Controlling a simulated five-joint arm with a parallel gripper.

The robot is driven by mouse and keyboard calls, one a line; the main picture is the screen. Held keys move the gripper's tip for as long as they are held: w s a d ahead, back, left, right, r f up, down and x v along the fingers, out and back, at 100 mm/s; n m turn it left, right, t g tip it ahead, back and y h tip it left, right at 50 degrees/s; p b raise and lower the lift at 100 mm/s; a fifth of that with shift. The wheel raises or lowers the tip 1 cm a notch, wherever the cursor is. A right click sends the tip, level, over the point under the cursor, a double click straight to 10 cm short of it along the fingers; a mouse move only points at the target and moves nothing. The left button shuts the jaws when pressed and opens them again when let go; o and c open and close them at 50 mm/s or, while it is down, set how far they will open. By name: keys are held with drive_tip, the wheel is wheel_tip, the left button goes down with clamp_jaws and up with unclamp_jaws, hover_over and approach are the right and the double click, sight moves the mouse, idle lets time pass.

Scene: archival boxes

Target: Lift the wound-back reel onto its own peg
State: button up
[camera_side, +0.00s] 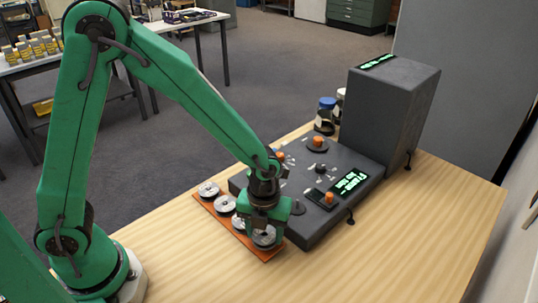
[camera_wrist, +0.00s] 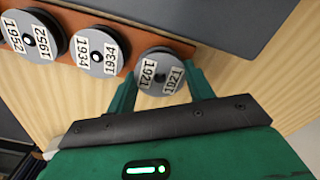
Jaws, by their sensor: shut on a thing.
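My gripper (camera_side: 264,226) points down over the near end of an orange-brown board (camera_side: 208,209). In the wrist view its two green fingers (camera_wrist: 162,76) are closed on either side of a grey reel labelled 1921 (camera_wrist: 160,62). The held reel also shows under the gripper in the side view (camera_side: 264,240). It is at the board's end; whether it rests on the board or is lifted slightly I cannot tell. Reels labelled 1934 (camera_wrist: 96,50) and 1952 (camera_wrist: 34,35) sit in a row beside it. Any peg under the held reel is hidden.
A dark grey machine (camera_side: 330,172) with orange knobs, a spindle and a lit green display (camera_side: 351,183) stands right beside the board. A tall grey box (camera_side: 392,105) rises behind it. Jars (camera_side: 326,115) stand at the back. The wooden table front (camera_side: 400,250) is clear.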

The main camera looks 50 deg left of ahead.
drive_tip(key=shift+f, duration=0.4)
idle(0.6)
drive_tip(key=o, duration=1.1)
drive_tip(key=shift+c, duration=0.2)
drive_tip(key=shift+r, duration=0.2)
drive_tip(key=shift+r, duration=3.35)
